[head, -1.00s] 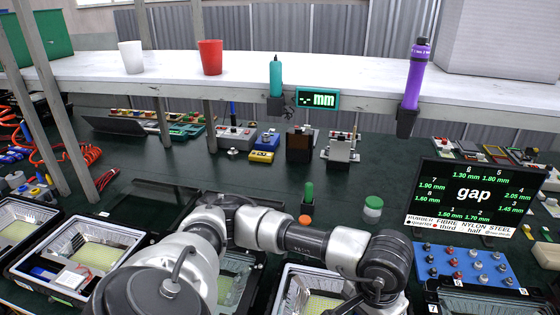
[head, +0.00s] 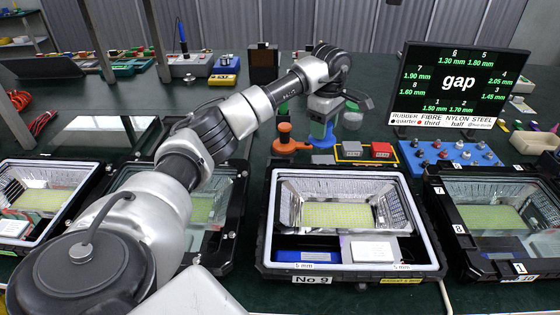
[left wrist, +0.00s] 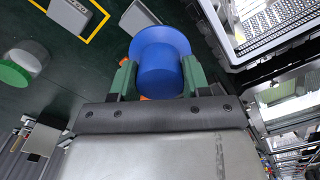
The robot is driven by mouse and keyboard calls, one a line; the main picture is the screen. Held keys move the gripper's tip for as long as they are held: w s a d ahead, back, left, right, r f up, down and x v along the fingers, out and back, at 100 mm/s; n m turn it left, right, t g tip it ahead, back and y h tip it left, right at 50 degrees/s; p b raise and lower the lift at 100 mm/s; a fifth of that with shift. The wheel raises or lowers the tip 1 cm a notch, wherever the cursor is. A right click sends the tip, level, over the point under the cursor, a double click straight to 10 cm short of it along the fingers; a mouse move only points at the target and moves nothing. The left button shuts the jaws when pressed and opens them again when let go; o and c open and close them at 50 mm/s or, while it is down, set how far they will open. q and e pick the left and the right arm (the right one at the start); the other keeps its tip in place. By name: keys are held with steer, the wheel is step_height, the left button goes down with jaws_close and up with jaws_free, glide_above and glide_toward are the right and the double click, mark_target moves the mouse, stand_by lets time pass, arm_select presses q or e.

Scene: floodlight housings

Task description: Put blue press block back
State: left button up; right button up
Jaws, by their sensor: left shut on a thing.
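The blue press block (left wrist: 165,65) is between the green fingers of my left gripper (left wrist: 160,78), which is shut on it. In the head view the blue block (head: 322,137) hangs below the left gripper (head: 323,118), over the table behind the middle housing. A yellow outlined area (head: 366,161) just right of it holds a grey block (head: 352,149) and a red block (head: 382,150). I cannot tell whether the blue block touches the table. My right gripper is not in view.
An orange knobbed piece (head: 286,142) stands close left of the blue block. The open housing No 9 (head: 268,225) is in front, with another housing (head: 438,205) to its right. A blue peg board (head: 450,157) and the gap screen (head: 458,83) are at right.

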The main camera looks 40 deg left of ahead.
arm_select(q)
steer(key=s+a+f, duration=0.1)
steer(key=a+f, duration=0.2)
steer(key=s+a+f, duration=0.2)
steer(key=a+f, duration=0.2)
steer(key=s+a+f, duration=0.1)
steer(key=a+f, duration=0.2)
steer(key=shift+s+a+f, duration=0.3)
steer(key=shift+s+f, duration=0.05)
steer(key=shift+f, duration=0.05)
steer(key=shift+f, duration=0.35)
steer(key=o, duration=1)
